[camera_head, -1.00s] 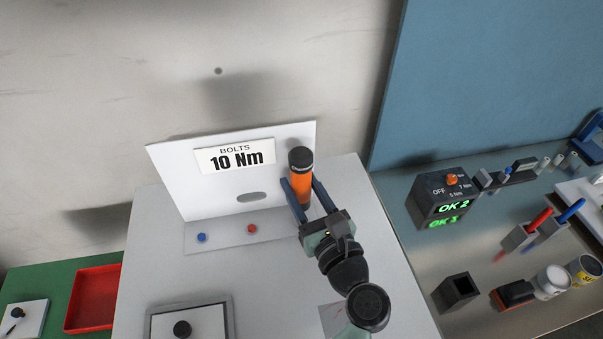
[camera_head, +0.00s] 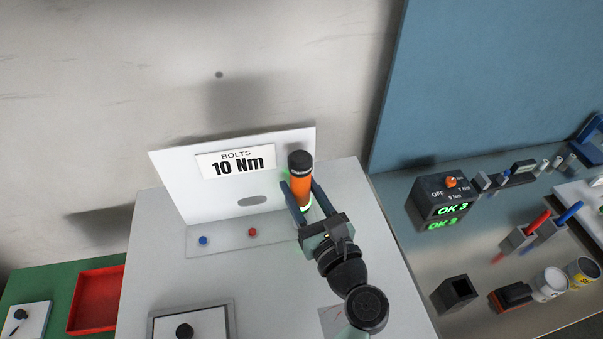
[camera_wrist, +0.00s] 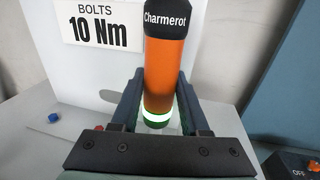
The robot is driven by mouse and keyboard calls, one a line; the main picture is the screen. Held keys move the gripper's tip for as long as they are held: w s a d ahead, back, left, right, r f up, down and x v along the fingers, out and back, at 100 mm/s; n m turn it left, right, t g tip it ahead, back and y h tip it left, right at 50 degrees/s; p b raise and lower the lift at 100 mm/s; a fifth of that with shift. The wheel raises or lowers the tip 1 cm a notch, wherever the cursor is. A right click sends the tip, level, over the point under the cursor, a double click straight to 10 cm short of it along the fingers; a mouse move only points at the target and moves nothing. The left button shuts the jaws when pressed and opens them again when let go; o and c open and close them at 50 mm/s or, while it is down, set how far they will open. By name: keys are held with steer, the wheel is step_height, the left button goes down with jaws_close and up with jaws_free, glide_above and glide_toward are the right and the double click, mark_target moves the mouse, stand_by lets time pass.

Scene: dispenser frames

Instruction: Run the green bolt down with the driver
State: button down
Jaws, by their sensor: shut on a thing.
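The driver (camera_head: 300,185), an orange cylinder with a black cap, stands upright over the right part of the plate. My gripper (camera_head: 299,187) is shut on it, one finger on each side. In the wrist view the driver (camera_wrist: 165,70) shows a bright green-white lit ring near its lower end. The green bolt does not show; the driver and my fingers cover the spot below. The blue bolt (camera_head: 203,240) and red bolt (camera_head: 252,232) sit in the plate (camera_head: 228,240) to the left. The controller box (camera_head: 427,207) reads "OK 3" in green.
A white panel (camera_head: 180,185) with a "BOLTS 10 Nm" label (camera_head: 235,162) stands behind the plate. A framed tray (camera_head: 208,322) lies in front. At right, the bench holds a black square holder (camera_head: 455,293), pens and cans. A red bin (camera_head: 97,300) is at left.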

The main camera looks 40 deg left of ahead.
mark_target(305, 179)
steer(key=shift+r+p, duration=2)
steer(key=shift+r, duration=0.45)
steer(key=shift+f, duration=0.1)
